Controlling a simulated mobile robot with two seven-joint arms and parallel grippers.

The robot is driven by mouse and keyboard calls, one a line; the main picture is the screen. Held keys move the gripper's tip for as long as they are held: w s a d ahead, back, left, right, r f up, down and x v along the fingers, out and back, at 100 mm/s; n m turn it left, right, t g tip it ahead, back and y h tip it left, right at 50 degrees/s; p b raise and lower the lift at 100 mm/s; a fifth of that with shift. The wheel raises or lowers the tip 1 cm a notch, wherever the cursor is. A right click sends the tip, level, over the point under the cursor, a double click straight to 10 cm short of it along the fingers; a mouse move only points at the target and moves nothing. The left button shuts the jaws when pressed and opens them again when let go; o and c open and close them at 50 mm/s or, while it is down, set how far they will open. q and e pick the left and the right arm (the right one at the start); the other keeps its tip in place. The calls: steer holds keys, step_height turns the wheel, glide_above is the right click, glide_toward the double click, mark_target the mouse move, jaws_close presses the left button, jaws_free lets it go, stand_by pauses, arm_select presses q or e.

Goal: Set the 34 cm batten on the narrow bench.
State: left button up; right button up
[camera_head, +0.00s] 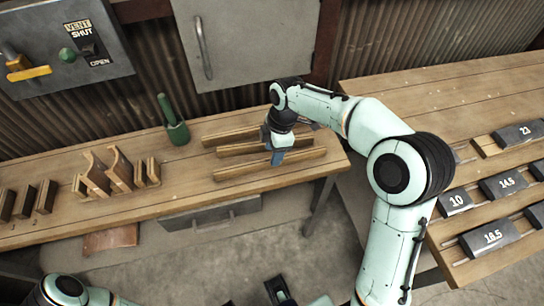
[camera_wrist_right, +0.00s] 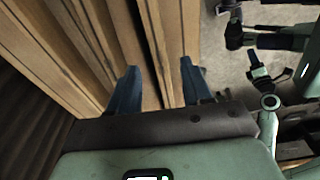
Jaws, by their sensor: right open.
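Three long wooden battens lie roughly parallel on the left bench (camera_head: 190,192): a rear one (camera_head: 230,136), a middle one (camera_head: 237,150) and a front one (camera_head: 240,172). No length marks are readable on them, so I cannot tell which is 34 cm. My right gripper (camera_head: 277,157) is over the front batten, fingers pointing down. In the right wrist view its two blue fingers (camera_wrist_right: 158,88) are apart, with the front batten (camera_wrist_right: 152,35) between them. I cannot tell whether they touch it. My left gripper does not show clearly.
Wooden brackets and blocks (camera_head: 110,172) stand at the left. A wider bench (camera_head: 400,80) at the right carries dark blocks, including one marked 10 (camera_head: 456,202). A wall cabinet (camera_head: 245,40) hangs behind.

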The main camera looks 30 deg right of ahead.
step_height(320, 180, up, 7)
steer(key=d+p, duration=0.1)
steer(key=shift+s+r, duration=0.15)
steer(key=shift+r, duration=0.05)
stand_by(0.5)
